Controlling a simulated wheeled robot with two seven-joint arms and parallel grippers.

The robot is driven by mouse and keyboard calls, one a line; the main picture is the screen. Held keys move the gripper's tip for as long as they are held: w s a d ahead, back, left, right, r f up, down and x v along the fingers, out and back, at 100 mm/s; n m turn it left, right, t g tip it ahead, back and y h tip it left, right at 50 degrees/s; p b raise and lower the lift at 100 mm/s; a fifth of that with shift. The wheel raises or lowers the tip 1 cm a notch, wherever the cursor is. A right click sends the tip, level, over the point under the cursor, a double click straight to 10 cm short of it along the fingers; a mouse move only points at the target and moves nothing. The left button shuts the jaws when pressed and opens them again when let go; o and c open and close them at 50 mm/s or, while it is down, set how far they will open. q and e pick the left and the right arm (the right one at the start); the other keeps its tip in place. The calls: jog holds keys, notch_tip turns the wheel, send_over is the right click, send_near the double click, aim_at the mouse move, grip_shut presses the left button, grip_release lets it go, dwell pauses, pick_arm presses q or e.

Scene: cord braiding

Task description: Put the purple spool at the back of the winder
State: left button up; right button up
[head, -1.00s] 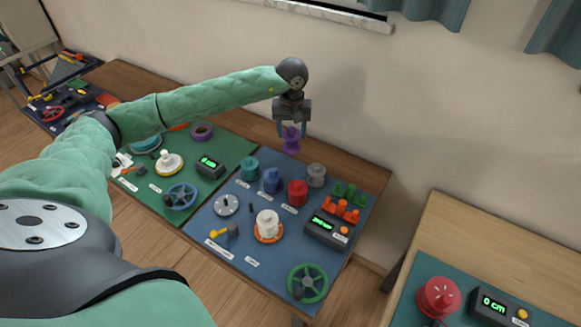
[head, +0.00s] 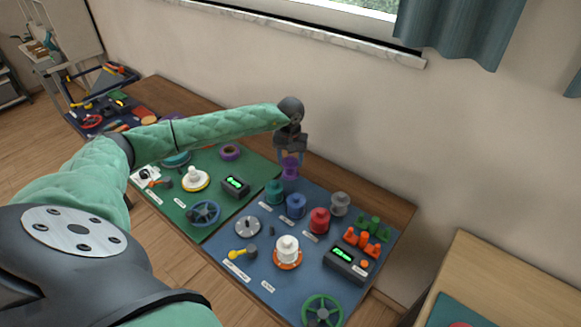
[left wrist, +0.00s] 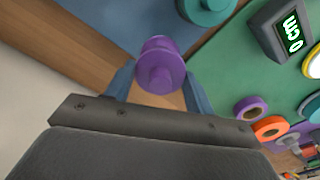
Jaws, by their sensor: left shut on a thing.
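My left gripper (head: 289,157) is shut on the purple spool (head: 290,171) and holds it upright above the back left part of the blue mat (head: 270,229). In the left wrist view the purple spool (left wrist: 160,68) sits between the two blue-grey fingers. On the blue mat stand a teal spool (head: 275,192), a blue spool (head: 296,206), a red spool (head: 319,221) and a grey spool (head: 340,204). A white spool (head: 287,248) stands on an orange base. The small labels are unreadable, so I cannot tell which device is the winder. My right gripper is out of view.
A green mat (head: 218,207) lies to the left with a purple ring (head: 230,152), a display box (head: 236,186) and a blue handwheel (head: 204,212). Orange and green pegs (head: 368,236), a display box (head: 346,262) and a green handwheel (head: 322,310) occupy the blue mat's right side.

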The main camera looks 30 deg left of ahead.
aim_at(290, 167)
pick_arm(q)
notch_tip(290, 167, down, 4)
jog(key=shift+r, duration=0.1)
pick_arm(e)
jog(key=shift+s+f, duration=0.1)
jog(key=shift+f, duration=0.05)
pick_arm(q)
jog(key=o, duration=0.6)
jog(key=shift+c, duration=0.2)
jog(key=o, duration=0.4)
jog(key=shift+o, duration=0.2)
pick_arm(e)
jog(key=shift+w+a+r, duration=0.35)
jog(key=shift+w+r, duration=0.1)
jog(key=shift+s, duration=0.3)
